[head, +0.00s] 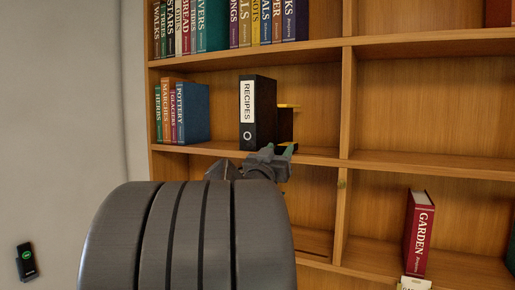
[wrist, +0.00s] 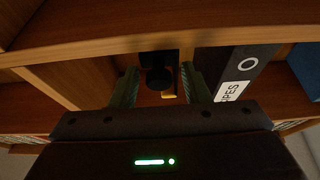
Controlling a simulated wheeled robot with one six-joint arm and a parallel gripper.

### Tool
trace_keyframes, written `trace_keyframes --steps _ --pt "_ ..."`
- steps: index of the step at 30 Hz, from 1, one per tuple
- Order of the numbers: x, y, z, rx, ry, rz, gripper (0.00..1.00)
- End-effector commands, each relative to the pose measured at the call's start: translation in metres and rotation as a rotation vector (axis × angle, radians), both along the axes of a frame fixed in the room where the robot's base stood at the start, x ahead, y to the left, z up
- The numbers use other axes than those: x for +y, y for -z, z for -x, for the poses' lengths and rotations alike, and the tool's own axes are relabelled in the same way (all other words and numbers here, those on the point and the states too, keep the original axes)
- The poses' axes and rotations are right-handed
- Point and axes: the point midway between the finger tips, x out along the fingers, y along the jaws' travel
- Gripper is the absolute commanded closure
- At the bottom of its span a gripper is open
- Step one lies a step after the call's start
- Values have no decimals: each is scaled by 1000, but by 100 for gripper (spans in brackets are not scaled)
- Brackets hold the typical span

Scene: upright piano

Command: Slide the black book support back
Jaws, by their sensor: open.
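A black upright piece, apparently the book support (head: 285,124), stands on the shelf just right of a black binder labelled RECIPES (head: 262,110). A yellow edge shows near its top, and a dark foot lies low at the shelf front. My gripper (head: 282,152) is just in front of the shelf edge, below and in front of the support. In the wrist view, which looks turned over, my open gripper (wrist: 160,88) has its two fingers apart. A dark square part of the support (wrist: 158,57) with a round dark part shows between and beyond them. Contact cannot be told.
Coloured books (head: 190,112) stand left of the binder on the same shelf. A wooden upright (head: 347,105) bounds this compartment on the right. The shelf board runs close to my gripper. A red GARDEN book (head: 419,235) stands lower right.

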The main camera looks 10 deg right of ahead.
Motion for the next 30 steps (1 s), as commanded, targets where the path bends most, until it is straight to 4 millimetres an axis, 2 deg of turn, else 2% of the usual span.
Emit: trace_keyframes --steps 10,15,17,23,30 --pt "-2 -1 -3 1 0 -1 58" --pt "-2 -1 -3 1 0 -1 91" --pt "-2 -1 -3 1 0 -1 100" --pt "-13 -1 4 -3 4 0 100" --pt "-55 1 33 -3 9 1 100"
